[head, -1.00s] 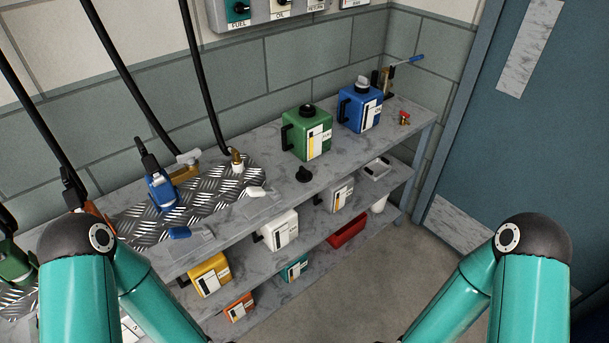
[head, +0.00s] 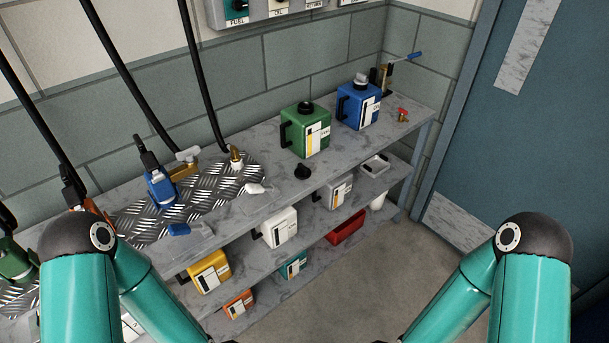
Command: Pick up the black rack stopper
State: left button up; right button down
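A small black stopper (head: 302,172) lies on the top shelf of the rack (head: 334,172), near its front edge and in front of the green tank (head: 306,131). The green tank has a black cap of its own on top. Both of my teal arms come in at the bottom of the head view, left and right. Their grippers are below the picture edge, so I cannot see them or what they hold.
Nozzles and hoses stand on a tread plate (head: 215,190) at left. Floor (head: 345,285) in front is clear.

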aim_at(302, 173)
jog(key=z, duration=0.5)
jog(key=k, duration=1.1)
jog(key=z, duration=0.9)
jog(key=i, duration=1.75)
jog(key=u, duration=0.85)
jog(key=i, duration=0.95)
jog(key=u, duration=0.7)
jog(key=k, duration=0.75)
jog(key=u, duration=0.25)
jog(key=i, duration=0.75)
jog(key=z, duration=0.05)
